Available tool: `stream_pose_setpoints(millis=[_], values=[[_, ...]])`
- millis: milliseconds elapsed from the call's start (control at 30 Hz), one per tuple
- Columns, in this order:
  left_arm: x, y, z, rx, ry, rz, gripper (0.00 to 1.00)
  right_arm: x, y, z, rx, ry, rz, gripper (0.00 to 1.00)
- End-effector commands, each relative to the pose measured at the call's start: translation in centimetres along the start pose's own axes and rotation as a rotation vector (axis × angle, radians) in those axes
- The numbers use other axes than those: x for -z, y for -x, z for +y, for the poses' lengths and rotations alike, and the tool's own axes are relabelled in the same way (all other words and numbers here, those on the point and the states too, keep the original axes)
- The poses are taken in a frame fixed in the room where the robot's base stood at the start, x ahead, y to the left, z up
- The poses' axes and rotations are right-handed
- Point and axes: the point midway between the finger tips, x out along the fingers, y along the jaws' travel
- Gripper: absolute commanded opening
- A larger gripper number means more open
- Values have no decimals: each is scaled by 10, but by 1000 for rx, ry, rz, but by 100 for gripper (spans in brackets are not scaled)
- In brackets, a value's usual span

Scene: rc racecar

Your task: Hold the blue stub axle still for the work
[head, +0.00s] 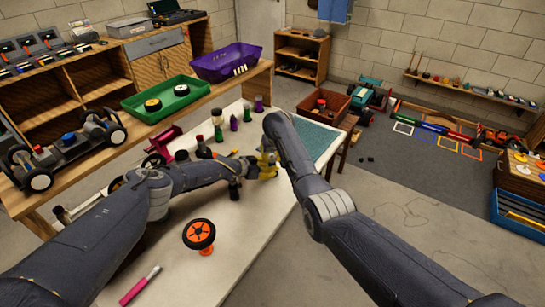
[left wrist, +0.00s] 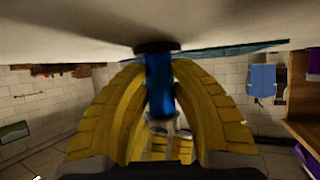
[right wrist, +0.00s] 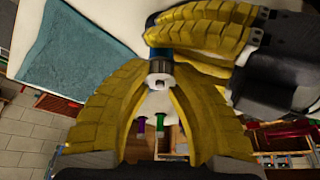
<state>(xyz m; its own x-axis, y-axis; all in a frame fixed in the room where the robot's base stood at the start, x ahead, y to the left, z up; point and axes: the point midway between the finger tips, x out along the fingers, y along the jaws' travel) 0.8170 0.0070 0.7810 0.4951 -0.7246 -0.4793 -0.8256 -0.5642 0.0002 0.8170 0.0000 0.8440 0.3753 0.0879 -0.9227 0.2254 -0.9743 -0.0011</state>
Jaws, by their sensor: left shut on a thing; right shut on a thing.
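The blue stub axle (left wrist: 160,85) is a short blue cylinder with a black disc at one end. In the left wrist view it stands between the yellow fingers of my left gripper (left wrist: 160,90), which is shut on it. In the right wrist view a bit of the blue axle (right wrist: 158,54) shows beside the left fingers. A grey collar with a pale, holed end (right wrist: 160,72) adjoins it, between the fingers of my right gripper (right wrist: 160,85), shut on it. In the head view both grippers meet above the white table (head: 235,225); the axle is hidden there.
An orange-hubbed wheel (head: 199,235) and a pink-handled tool (head: 140,285) are on the table's near part. Several small bottles (head: 233,120) stand behind the grippers. A teal mat (head: 312,140) covers the far right. A green tray (head: 165,98) sits on the bench behind.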

Motion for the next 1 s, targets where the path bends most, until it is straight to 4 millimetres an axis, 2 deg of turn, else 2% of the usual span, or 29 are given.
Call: stream_pose_setpoints(millis=[133,167,433,767,1000], values=[[1,1,-2,2,0,1,0,-3,-2,1,-1,0,-6,0],[1,1,-2,2,0,1,0,-3,-2,1,-1,0,-6,24],[1,0,-1,1,0,1,0,-2,-1,0,0,1,-3,55],[0,0,0,1,0,0,0,0,2,0,1,1,0,55],[0,0,0,0,0,0,0,0,21,-1,2,2,1,55]])
